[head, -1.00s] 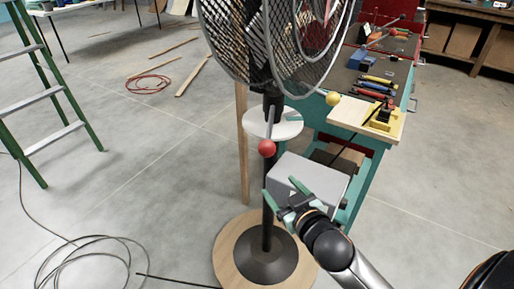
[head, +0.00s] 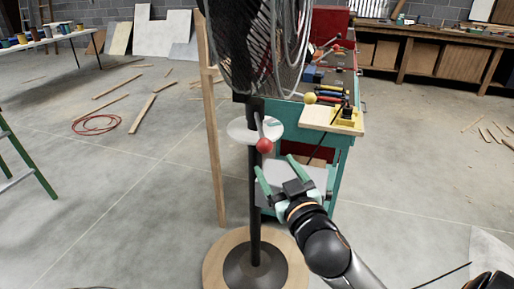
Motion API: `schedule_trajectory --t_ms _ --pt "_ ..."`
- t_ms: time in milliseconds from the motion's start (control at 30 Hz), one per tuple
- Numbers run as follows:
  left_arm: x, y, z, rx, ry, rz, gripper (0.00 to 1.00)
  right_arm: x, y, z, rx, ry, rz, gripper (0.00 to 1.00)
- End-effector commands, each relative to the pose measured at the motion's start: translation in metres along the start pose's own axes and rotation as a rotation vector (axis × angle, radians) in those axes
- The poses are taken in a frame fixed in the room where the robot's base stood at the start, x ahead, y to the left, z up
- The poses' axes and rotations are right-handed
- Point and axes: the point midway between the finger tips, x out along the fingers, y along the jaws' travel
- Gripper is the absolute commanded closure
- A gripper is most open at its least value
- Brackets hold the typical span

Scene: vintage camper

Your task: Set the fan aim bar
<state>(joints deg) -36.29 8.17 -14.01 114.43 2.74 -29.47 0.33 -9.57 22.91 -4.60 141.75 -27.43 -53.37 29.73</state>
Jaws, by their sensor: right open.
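The standing fan has a dark caged head (head: 262,50) at the top of the view, partly cut off. Its black pole (head: 255,190) rises from a black base on a round wooden disc. The aim bar (head: 258,124) is a short grey rod at the pole, below the head, ending in a red ball (head: 264,145). A pale round plate (head: 240,131) sits around the pole behind the bar. My right gripper (head: 273,163) is open, with green fingers pointing up, just below and right of the red ball. It appears empty, with no visible contact. My left gripper is out of view.
A teal tool cart (head: 343,160) stands right behind the fan, with a wooden board (head: 326,122), a yellow ball (head: 310,98) and tools on it. A wooden post (head: 214,150) stands left of the pole. A green ladder (head: 28,165) is far left. Floor is clear on the right.

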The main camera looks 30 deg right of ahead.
Motion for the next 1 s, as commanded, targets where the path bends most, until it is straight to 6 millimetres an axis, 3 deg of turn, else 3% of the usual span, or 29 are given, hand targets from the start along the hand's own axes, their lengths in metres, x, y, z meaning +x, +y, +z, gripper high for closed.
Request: schedule_trajectory --t_ms 233,367,800,1000 --pt "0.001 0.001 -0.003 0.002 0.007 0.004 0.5 0.002 0.005 -0.007 0.006 0.02 0.017 0.22" --pt "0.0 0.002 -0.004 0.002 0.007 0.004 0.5 0.014 0.005 -0.008 0.005 0.021 0.017 0.22" --pt "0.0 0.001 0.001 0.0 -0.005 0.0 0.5 0.096 0.007 -0.009 0.004 0.02 0.018 0.22" --pt "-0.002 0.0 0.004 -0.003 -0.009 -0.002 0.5 0.117 0.006 -0.009 0.005 0.018 0.017 0.22"
